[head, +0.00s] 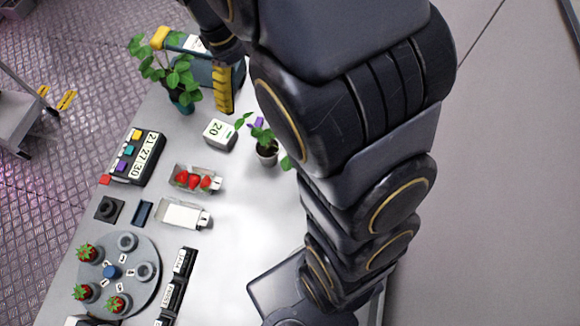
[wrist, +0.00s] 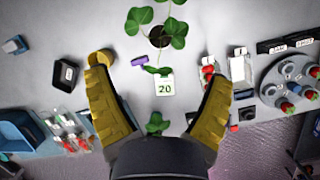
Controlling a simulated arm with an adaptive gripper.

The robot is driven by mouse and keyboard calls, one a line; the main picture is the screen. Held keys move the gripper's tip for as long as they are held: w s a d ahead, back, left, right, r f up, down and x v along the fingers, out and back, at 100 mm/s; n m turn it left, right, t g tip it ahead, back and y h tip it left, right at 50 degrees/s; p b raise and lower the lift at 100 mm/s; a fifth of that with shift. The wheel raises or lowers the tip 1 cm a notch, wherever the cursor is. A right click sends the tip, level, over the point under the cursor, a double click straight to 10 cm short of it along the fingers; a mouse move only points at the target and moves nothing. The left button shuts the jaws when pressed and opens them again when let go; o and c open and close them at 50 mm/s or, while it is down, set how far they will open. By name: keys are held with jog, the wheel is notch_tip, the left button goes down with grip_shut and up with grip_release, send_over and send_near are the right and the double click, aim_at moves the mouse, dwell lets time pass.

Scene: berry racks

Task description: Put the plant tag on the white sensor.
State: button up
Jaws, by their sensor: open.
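The white sensor (head: 220,133), a small block marked 20, stands on the table; it also shows in the wrist view (wrist: 164,86). The purple plant tag (head: 257,122) is beside a small potted plant, right of the sensor. In the head view one yellow finger (head: 223,92) shows above the sensor.
The small potted plant (head: 267,152) stands close to the tag, leaves spreading. A larger plant (head: 180,85) and a teal bin (head: 215,72) are at the back. A strawberry tray (head: 196,180), a white tray (head: 183,215) and a round rack (head: 140,290) stand nearer. Bare tabletop lies right of the trays.

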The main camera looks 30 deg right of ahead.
jog(key=s+a+r+m+y, duration=0.1)
jog(key=s+r+m, duration=0.1)
jog(key=s, duration=0.7)
jog(key=s+a+r+m+t, duration=0.1)
jog(key=s+a+r+m, duration=0.1)
jog(key=s, duration=0.7)
jog(key=shift+a+r+y, duration=0.25)
jog(key=shift+r+y, duration=0.15)
jog(key=shift+r, duration=0.05)
jog(key=shift+o, duration=0.8)
jog(key=shift+s+a, duration=0.1)
jog(key=shift+s, duration=0.4)
jog(key=shift+w+f, duration=0.1)
jog(key=shift+w, duration=0.05)
